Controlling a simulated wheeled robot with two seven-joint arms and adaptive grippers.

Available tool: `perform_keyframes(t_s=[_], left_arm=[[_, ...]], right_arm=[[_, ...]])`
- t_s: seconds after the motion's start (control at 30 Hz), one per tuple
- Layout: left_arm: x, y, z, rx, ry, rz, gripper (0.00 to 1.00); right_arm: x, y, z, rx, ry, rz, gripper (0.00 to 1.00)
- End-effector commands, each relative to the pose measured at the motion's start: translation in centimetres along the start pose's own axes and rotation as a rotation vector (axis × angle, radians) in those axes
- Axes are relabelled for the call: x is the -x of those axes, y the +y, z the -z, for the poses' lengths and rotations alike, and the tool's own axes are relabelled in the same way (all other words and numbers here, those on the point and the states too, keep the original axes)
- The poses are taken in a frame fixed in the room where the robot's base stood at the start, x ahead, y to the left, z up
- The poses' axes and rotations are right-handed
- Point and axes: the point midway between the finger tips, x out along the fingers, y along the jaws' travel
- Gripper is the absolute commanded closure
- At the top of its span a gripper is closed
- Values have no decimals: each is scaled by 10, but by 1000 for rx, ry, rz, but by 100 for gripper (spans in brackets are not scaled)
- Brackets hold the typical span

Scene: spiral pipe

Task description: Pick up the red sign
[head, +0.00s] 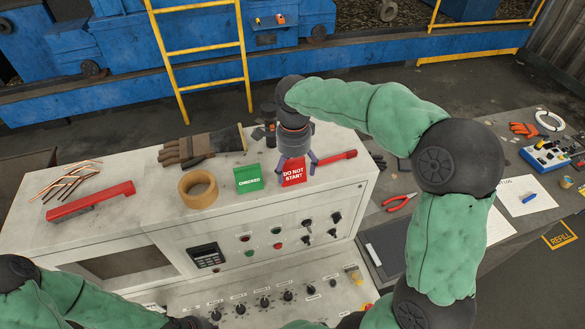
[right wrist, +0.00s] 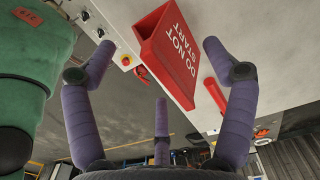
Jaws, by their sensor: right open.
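The red sign (head: 293,174) reads DO NOT START and stands on the top of the white console (head: 330,178), near its front edge. My right gripper (head: 297,168) is directly above and around the sign, with its purple fingers spread. In the right wrist view the sign (right wrist: 168,52) lies between the open fingers of my right gripper (right wrist: 158,48), with visible gaps, so it is not gripped.
A green CHECKED sign (head: 248,179) and a roll of tape (head: 197,188) stand left of the red sign. A red-handled tool (head: 337,159) lies close on its right. Gloves (head: 200,147) and a dark tool (head: 268,122) lie behind. Knobs and buttons cover the console front.

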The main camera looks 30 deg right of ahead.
Motion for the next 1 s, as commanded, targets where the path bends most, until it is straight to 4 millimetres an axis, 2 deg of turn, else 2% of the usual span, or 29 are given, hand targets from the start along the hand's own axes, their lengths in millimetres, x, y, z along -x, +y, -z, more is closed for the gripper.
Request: perform_keyframes(t_s=[0.2,0.43,0.63,0.67,1.0], left_arm=[[4,1,0,0,1,0,100],[3,1,0,0,0,0,100],[3,1,0,0,0,0,100],[3,1,0,0,0,0,100],[3,1,0,0,0,0,100]], right_arm=[[-19,0,0,0,-1,0,15],[-20,0,0,0,-1,1,15],[-20,0,0,0,-1,0,72],[-20,0,0,1,-1,0,75],[-21,0,0,1,0,-2,75]])
